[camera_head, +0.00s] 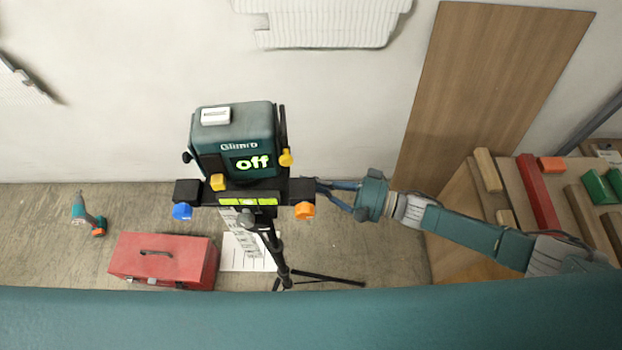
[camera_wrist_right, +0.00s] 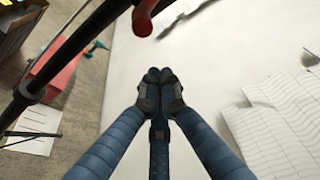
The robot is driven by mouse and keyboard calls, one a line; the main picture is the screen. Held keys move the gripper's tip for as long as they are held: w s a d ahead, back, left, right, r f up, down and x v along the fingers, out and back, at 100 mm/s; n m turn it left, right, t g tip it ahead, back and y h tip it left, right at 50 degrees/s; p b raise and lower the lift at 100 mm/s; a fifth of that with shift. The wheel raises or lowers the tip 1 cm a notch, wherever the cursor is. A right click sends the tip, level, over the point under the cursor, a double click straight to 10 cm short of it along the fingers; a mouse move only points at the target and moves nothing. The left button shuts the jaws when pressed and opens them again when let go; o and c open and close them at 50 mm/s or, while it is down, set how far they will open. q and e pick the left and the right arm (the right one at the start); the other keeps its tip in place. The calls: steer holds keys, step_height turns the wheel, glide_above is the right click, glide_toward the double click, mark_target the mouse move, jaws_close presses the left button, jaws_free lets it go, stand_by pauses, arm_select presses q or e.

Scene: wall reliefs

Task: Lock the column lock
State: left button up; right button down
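A tripod stands at the centre of the head view, with a black column (camera_head: 270,240) under a dark head. The head carries a blue knob (camera_head: 182,211), an orange knob (camera_head: 305,211) and yellow knobs (camera_head: 286,158). A teal device (camera_head: 235,140) showing "off" sits on top. I cannot tell which part is the column lock. My right gripper (camera_head: 322,189) is beside the head's right end, close to the orange knob. In the wrist view its fingers (camera_wrist_right: 158,80) meet at the tips with nothing visible between them. A dark red knob (camera_wrist_right: 142,22) shows beyond the tips. My left gripper is out of view.
A red toolbox (camera_head: 163,259), a drill (camera_head: 88,215) and a paper sheet (camera_head: 244,252) lie on the floor left of and behind the tripod. A wooden board (camera_head: 490,80) leans at the right, near a table with coloured blocks (camera_head: 538,195). White reliefs (camera_head: 325,22) hang on the wall.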

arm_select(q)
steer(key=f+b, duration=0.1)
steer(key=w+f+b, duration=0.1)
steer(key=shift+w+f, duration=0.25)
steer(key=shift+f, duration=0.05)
arm_select(e)
steer(key=v, duration=1)
steer(key=shift+r, duration=0.35)
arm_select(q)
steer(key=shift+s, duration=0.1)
arm_select(e)
steer(key=shift+w, duration=0.1)
